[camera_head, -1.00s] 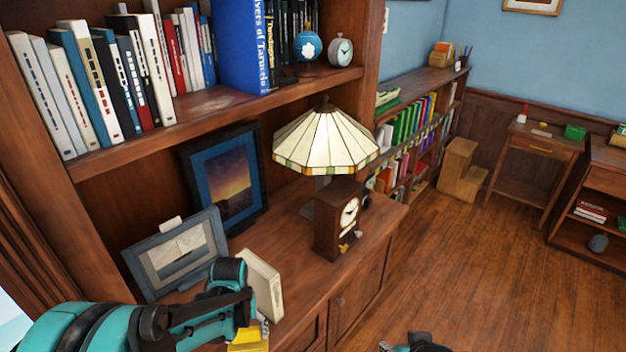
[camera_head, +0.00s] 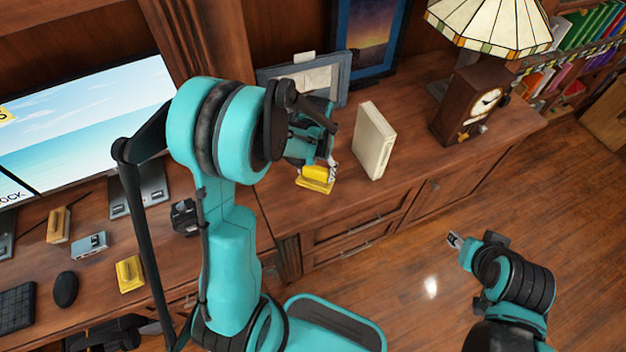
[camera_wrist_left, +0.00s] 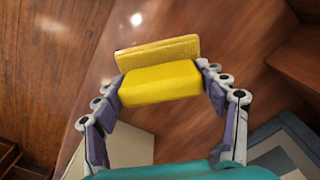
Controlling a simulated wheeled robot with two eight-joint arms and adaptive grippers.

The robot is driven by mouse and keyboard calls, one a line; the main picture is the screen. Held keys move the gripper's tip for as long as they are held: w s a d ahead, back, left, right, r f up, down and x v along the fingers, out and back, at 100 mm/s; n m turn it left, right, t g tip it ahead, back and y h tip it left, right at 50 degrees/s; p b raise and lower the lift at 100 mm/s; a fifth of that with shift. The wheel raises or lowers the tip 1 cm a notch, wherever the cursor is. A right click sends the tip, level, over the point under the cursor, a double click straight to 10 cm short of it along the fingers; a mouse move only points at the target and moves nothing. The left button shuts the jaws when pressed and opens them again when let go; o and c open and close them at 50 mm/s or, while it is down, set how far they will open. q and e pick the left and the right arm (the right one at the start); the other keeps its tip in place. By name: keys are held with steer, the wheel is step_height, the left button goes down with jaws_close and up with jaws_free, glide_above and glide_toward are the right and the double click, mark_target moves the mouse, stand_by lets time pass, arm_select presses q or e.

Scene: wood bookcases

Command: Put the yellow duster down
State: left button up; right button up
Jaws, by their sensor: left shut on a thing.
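The yellow duster (camera_head: 316,178) is in my left gripper (camera_head: 322,166), over the front left part of the wooden cabinet top (camera_head: 385,192). The left gripper's fingers (camera_wrist_left: 162,88) press on both ends of the block. I cannot tell whether the duster touches the wood. My right gripper (camera_head: 454,240) is out over the floor, away from the cabinet, and too small to read.
A cream book (camera_head: 373,141) stands upright just right of the duster. A grey picture frame (camera_head: 345,82) is behind it, and a brown clock (camera_head: 470,105) and lamp (camera_head: 490,28) stand farther right. A second yellow block (camera_head: 130,273) lies on the desk at left.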

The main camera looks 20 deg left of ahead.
mark_target(313, 179)
arm_select(q)
steer(key=shift+a+f, duration=0.4)
step_height(313, 179, down, 4)
steer(key=shift+r+b, duration=0.1)
steer(key=shift+b, duration=0.85)
steer(key=shift+f, duration=0.2)
steer(key=o, duration=1.3)
steer(key=shift+r, duration=0.1)
